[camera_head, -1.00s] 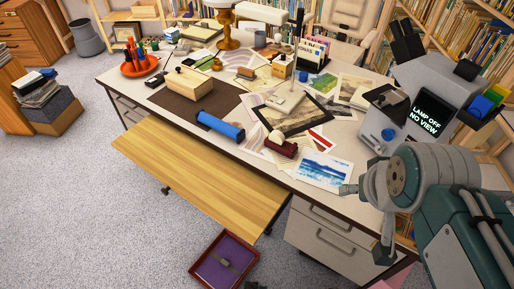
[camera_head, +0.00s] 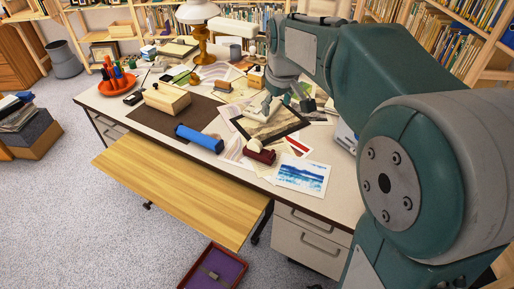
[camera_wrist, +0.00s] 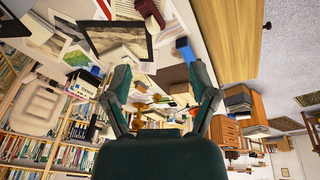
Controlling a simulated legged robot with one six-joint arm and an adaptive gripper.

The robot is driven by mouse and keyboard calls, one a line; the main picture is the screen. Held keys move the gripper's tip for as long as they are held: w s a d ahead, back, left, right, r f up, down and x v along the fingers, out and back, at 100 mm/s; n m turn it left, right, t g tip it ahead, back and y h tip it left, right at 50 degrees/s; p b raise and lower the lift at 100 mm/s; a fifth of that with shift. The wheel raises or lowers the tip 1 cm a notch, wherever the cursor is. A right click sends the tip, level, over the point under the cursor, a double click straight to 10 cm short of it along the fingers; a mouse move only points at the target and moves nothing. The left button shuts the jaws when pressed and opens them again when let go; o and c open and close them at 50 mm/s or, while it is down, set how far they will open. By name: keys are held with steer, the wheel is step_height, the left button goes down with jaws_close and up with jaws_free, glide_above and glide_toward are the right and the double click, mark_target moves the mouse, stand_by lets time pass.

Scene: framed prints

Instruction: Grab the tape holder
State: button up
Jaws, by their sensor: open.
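A dark red holder with a pale rounded part on top (camera_head: 261,154) lies on the desk beside a blue-and-white print; I take it for the tape holder, though its details are small. It also shows at the top of the wrist view (camera_wrist: 152,12). A blue cylinder-like object (camera_head: 199,137) lies to its left, also in the wrist view (camera_wrist: 185,48). My gripper (camera_wrist: 160,78) is open with nothing seen between its fingers. In the head view my arm reaches over the desk's right side; the fingers are hard to make out there.
A framed print (camera_head: 273,124) and loose prints cover the desk's middle right. A wooden box (camera_head: 167,98) stands on a dark mat, near a red-orange pen tray (camera_head: 117,83) and a lamp (camera_head: 199,40). A pulled-out wooden board (camera_head: 180,188) is bare along the front.

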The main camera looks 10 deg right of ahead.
steer(key=w+f+n+g, duration=0.1)
steer(key=w+f+n, duration=0.2)
steer(key=w+f, duration=0.7)
steer(key=n+g, duration=0.2)
glide_above(259, 143)
step_height(259, 143, down, 11)
steer(key=shift+w+d+f, duration=0.15)
steer(key=shift+f, duration=0.4)
step_height(259, 143, down, 5)
steer(key=shift+r, duration=0.2)
steer(key=shift+s+a+f, duration=0.15)
steer(key=shift+f, duration=1.25)
steer(key=shift+s+a+f, duration=0.1)
steer(key=shift+f, duration=1.25)
jaws_close()
